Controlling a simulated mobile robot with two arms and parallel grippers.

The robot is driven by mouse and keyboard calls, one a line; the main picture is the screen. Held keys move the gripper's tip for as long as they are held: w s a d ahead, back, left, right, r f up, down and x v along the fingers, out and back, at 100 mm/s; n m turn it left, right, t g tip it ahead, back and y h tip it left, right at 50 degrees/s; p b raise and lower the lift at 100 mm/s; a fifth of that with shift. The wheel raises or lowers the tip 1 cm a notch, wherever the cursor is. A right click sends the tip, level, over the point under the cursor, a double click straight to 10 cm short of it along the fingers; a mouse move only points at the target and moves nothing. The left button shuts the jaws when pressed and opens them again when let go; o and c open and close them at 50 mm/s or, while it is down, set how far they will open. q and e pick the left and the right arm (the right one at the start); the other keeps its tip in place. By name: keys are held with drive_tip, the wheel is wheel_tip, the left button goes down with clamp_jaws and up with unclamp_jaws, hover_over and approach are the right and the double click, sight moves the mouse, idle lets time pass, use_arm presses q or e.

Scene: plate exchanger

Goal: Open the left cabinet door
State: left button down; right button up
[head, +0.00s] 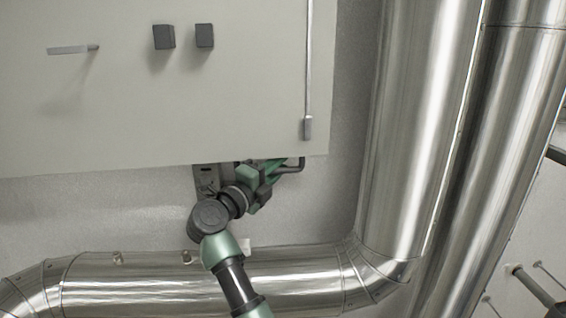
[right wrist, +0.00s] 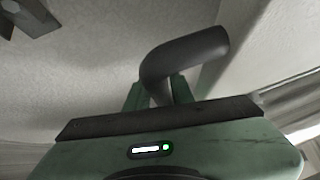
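The pale cabinet (head: 180,110) fills the upper left of the head view, and its lower edge runs above my right arm. A dark bent bar handle (head: 297,164) sticks out below that edge; it also shows in the right wrist view (right wrist: 190,48). My right gripper (head: 272,172) is at this handle. In the right wrist view, its green fingers (right wrist: 160,92) flank the bar closely with no clear gap, so it looks shut on it. Contact on the far side is hidden. The door seam cannot be made out. My left gripper is not in view.
Two dark square knobs (head: 184,36) and a thin grey lever (head: 72,49) stick out from the cabinet face. A vertical rod (head: 308,70) runs down its right part. Large shiny pipes (head: 420,120) stand at the right, and another (head: 130,285) runs below, close to my arm.

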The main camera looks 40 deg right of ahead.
drive_tip(key=shift+s+a+r, duration=0.15)
drive_tip(key=shift+a, duration=0.05)
drive_tip(key=shift+s+a+r, duration=0.15)
drive_tip(key=shift+a, duration=0.1)
clamp_jaws()
drive_tip(key=shift+d+r, duration=0.1)
drive_tip(key=shift+r, duration=0.05)
idle(0.8)
